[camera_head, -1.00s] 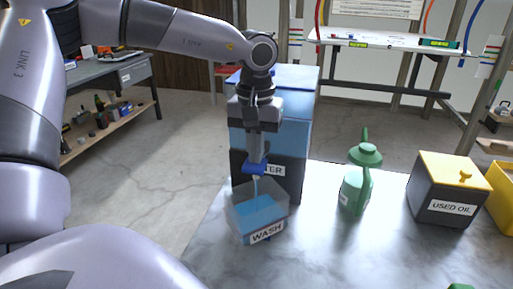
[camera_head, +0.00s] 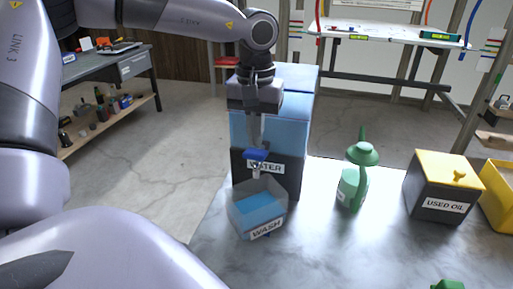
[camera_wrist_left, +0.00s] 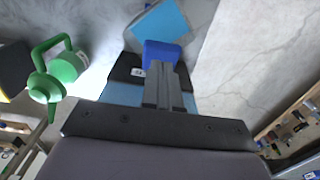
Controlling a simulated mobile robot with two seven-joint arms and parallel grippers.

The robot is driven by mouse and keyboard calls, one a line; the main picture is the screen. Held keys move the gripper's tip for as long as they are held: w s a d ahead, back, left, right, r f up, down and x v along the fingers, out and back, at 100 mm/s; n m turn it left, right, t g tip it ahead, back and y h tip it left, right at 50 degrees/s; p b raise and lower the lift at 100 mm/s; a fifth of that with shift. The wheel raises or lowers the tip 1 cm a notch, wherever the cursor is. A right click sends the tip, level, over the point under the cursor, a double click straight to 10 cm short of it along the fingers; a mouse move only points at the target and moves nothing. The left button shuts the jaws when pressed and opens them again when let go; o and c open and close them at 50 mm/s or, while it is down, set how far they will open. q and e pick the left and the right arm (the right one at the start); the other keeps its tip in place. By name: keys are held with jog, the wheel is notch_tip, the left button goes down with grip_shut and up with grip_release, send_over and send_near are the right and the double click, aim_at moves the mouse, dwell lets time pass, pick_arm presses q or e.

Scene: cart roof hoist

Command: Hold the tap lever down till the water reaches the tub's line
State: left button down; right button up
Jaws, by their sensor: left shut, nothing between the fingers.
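The clear tub (camera_head: 238,224) labelled WASH stands on the bench in front of the blue WATER container (camera_head: 290,135). Blue water (camera_head: 258,211) fills part of it; I cannot make out the line. My right gripper is out of view.
A green oil can (camera_head: 353,187) stands right of the tub, with a yellow-topped USED OIL box (camera_head: 441,190) farther right. A yellow bin (camera_head: 497,200) is at the right edge. The front of the bench is clear apart from a green thing (camera_head: 449,285) at the bottom.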

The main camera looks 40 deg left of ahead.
pick_arm(q)
jog(key=shift+r, duration=0.1)
notch_tip(320, 180, up, 6)
jog(key=p, duration=0.4)
jog(key=shift+p, duration=0.3)
dwell(0.9)
